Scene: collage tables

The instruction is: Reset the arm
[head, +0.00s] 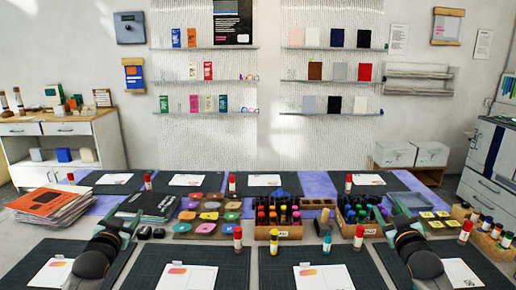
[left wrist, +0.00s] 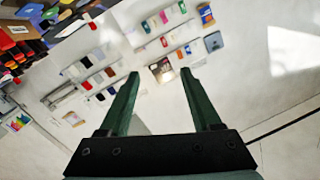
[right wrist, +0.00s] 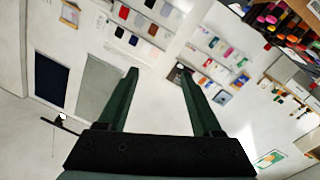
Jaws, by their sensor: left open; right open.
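My left gripper (left wrist: 160,73) is open in the left wrist view. Its two green fingers stand apart with only the wall and shelves behind them. My right gripper (right wrist: 157,70) is open in the right wrist view, also with nothing between its fingers. In the head view my left arm rises at the lower left, over a dark mat, and my right arm rises at the lower right, over another. Both arms hide parts of the mats and white sheets below them.
The table holds a stack of magazines (head: 50,204), a wooden crate of bottles (head: 279,232), a grey tray (head: 414,203) and several red-capped glue sticks. A cutting mat (head: 190,252) with a card lies front centre-left. Wall shelves (head: 206,112) and a cabinet (head: 62,128) stand behind.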

